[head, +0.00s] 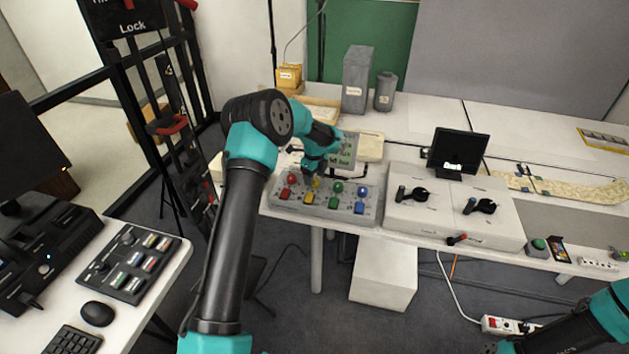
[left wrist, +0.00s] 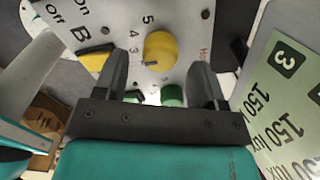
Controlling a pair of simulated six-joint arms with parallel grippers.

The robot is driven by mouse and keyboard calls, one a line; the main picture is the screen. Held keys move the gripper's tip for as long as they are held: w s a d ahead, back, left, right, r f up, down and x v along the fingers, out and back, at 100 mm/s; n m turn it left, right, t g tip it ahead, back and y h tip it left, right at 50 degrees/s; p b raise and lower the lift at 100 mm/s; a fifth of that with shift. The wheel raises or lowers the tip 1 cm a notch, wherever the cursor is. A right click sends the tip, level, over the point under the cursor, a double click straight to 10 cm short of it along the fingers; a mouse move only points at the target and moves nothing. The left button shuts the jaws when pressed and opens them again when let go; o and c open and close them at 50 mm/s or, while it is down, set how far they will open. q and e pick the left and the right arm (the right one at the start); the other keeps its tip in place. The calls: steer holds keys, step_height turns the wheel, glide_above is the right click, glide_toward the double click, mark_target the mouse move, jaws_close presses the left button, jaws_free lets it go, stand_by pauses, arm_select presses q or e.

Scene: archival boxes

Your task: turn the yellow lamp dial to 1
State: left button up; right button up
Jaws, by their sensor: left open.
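The yellow lamp dial (left wrist: 161,48) is a round knob on a light grey panel in the left wrist view. Printed numbers, including 5, 4 and 3, run beside it; its pointer setting is hard to read. In the head view the yellow dial (head: 316,184) is second from the left on the control panel (head: 282,207), partly hidden by my left gripper. My left gripper (head: 314,175) is just above it, open and empty. In the wrist view its fingers (left wrist: 160,78) are apart, one to each side of the dial; contact is not visible. My right gripper (head: 500,348) is cut off at the bottom.
Red (head: 291,178), green (head: 338,187) and blue (head: 361,191) dials share the panel, with coloured switches in front. A yellow switch (left wrist: 94,57) lies close to the left finger. A green lux card (left wrist: 285,105) stands beside it. A white box (head: 408,224) is to the right.

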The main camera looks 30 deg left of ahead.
arm_select(q)
steer(key=shift+f, duration=1.15)
steer(key=shift+c, duration=0.5)
steer(key=c, duration=0.8)
